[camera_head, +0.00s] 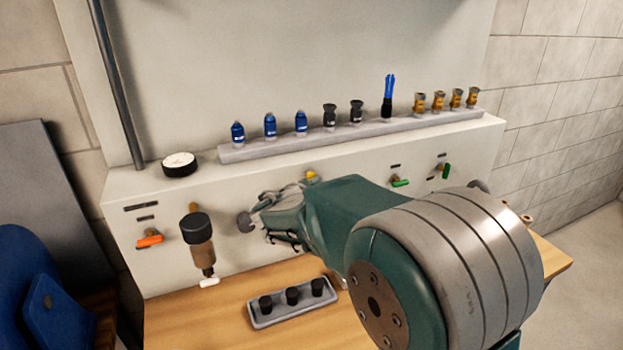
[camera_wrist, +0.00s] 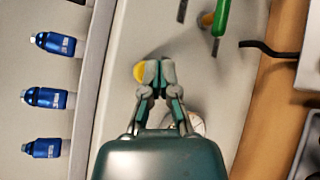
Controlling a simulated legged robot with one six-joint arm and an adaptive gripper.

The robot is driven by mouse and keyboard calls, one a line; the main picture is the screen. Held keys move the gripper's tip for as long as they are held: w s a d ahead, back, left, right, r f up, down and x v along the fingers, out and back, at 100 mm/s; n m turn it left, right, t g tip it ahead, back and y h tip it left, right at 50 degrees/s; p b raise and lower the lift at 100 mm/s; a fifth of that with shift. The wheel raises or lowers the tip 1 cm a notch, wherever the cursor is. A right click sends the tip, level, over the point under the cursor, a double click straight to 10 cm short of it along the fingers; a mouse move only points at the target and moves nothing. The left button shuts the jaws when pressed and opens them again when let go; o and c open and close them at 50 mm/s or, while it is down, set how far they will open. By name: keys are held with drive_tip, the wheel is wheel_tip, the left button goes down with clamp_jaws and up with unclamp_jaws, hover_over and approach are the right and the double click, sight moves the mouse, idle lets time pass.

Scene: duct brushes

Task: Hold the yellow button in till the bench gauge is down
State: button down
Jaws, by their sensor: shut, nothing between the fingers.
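The yellow button (camera_head: 311,175) shows just above my gripper on the pale bench panel. In the wrist view the yellow button (camera_wrist: 139,72) peeks out beside the left fingertip, partly covered by it. My gripper (camera_wrist: 155,72) is shut and empty, its tips together at the button. In the head view my gripper (camera_head: 297,187) is partly hidden by my own arm. I cannot tell whether the tips touch the button or it is pressed in. A round white dial (camera_head: 179,165) lies on the bench ledge; another round dial (camera_wrist: 197,122) shows partly behind my gripper. Neither reading is legible.
A rail (camera_head: 240,153) holds blue, black and brass fittings above. Green-handled valves (camera_head: 400,183) sit to the right, an orange-handled valve (camera_head: 150,240) and a filter bowl (camera_head: 199,243) to the left. A tray (camera_head: 293,314) with black caps lies on the wooden top below.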

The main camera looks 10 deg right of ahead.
drive_tip(key=shift+w+a, duration=0.15)
drive_tip(key=shift+w, duration=0.4)
idle(0.7)
drive_tip(key=shift+s, duration=0.1)
idle(1.6)
drive_tip(key=shift+s+d, duration=0.2)
drive_tip(key=shift+s, duration=0.65)
drive_tip(key=s, duration=0.2)
drive_tip(key=s+d, duration=0.1)
drive_tip(key=s, duration=0.2)
